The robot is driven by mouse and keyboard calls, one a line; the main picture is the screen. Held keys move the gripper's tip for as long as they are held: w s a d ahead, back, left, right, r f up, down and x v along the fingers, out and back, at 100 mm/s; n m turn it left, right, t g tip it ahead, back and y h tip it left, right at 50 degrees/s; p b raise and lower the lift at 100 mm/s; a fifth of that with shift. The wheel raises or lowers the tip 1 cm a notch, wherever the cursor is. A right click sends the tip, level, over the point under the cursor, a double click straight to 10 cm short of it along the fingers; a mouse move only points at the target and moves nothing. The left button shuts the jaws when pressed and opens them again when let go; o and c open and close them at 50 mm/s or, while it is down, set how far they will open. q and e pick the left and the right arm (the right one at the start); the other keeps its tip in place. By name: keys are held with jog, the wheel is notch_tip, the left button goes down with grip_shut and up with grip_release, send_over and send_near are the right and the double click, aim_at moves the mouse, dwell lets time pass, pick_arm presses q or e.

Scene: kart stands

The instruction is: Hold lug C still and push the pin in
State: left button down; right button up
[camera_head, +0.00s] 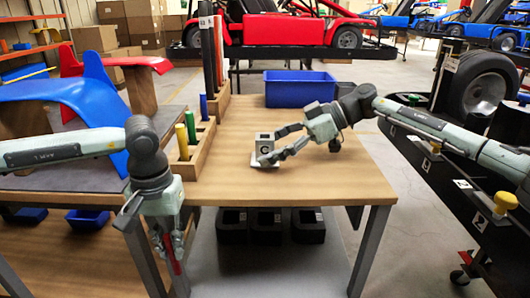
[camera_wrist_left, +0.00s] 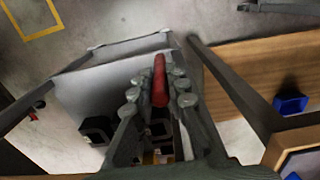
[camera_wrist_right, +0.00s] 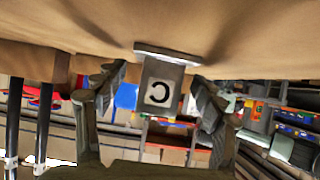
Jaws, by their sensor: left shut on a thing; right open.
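Lug C (camera_head: 264,138), a grey metal block marked C on a flat base, stands on the wooden table (camera_head: 330,185). My right gripper (camera_head: 276,145) is open at its right side. In the right wrist view, lug C (camera_wrist_right: 161,72) shows between the spread fingers (camera_wrist_right: 158,82), with a gap on each side. My left gripper (camera_head: 174,256) is shut on a red pin (camera_head: 175,266), hanging low in front of the table's left front corner. In the left wrist view the red pin (camera_wrist_left: 160,82) sticks out between the fingers. The lug's hole cannot be made out.
A wooden rack (camera_head: 197,150) with green, yellow and blue pins stands left of the lug. Tall rods (camera_head: 212,50) stand behind it. A blue bin (camera_head: 300,88) sits at the table's back. The table's front right is clear.

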jog(key=c, duration=1.4)
jog(key=shift+o, duration=0.2)
pick_arm(q)
jog(key=s+d+r, duration=0.2)
jog(key=d+r, duration=1)
jog(key=d, duration=0.2)
notch_tip(320, 180, up, 6)
jog(key=w+a+n, duration=0.1)
jog(key=w+a, duration=0.1)
jog(key=w+d+r, duration=0.3)
jog(key=w+r, duration=0.1)
jog(key=w, duration=0.5)
jog(key=w+d+r, duration=0.3)
jog(key=w+r, duration=0.1)
jog(key=w, duration=0.5)
jog(key=shift+w+d+r+n, duration=0.15)
jog(key=shift+n, duration=0.25)
